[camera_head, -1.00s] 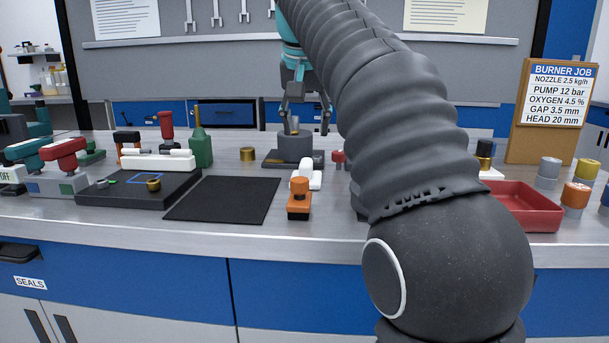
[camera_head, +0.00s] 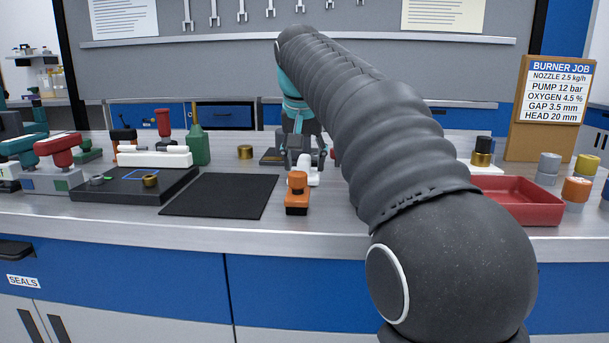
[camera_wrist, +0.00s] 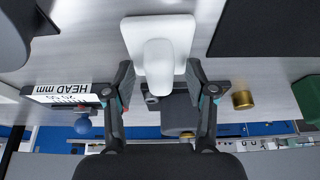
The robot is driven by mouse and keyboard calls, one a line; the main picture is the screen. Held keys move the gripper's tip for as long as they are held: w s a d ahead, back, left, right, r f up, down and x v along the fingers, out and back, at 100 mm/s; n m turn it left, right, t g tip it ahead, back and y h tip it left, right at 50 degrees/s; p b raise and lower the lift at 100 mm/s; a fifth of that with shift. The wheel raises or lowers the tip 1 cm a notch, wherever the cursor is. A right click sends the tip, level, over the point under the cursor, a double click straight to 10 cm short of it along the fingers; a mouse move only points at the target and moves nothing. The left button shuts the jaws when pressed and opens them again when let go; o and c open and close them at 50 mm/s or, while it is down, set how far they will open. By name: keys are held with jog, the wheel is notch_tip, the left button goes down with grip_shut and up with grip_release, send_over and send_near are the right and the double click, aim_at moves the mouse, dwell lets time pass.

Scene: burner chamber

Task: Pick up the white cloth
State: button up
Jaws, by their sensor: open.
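The white cloth (camera_head: 314,175) lies on the steel bench just behind the orange-topped block. In the wrist view the cloth (camera_wrist: 133,35) is a flat white piece with rounded corners and a raised hump in its middle. My gripper (camera_head: 305,158) is open above and around the far part of the cloth. In the wrist view the fingers of my gripper (camera_wrist: 160,80) stand either side of the hump's end, with visible gaps. Nothing is held. I cannot tell the exact height of the fingertips above the bench.
An orange-topped block (camera_head: 297,192) stands close in front of the cloth. A black mat (camera_head: 220,196) lies to the left, and a red tray (camera_head: 518,200) to the right. A dark grey pot (camera_wrist: 180,115) and a brass cylinder (camera_wrist: 243,99) stand behind the cloth.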

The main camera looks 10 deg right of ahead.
aim_at(305, 154)
grip_shut()
jog(key=shift+r, duration=0.15)
jog(key=shift+r+p, duration=0.3)
jog(key=shift+r, duration=0.3)
notch_tip(305, 154, up, 3)
jog(key=shift+r+p, duration=0.1)
jog(key=shift+p, duration=0.55)
jog(key=s+d+r, duration=0.3)
jog(key=d+r, duration=0.3)
jog(key=d, duration=0.5)
jog(key=shift+s+r, duration=0.2)
jog(key=shift+s, duration=0.15)
jog(key=c, duration=0.7)
grip_release()
jog(key=shift+c, duration=0.2)
grip_shut()
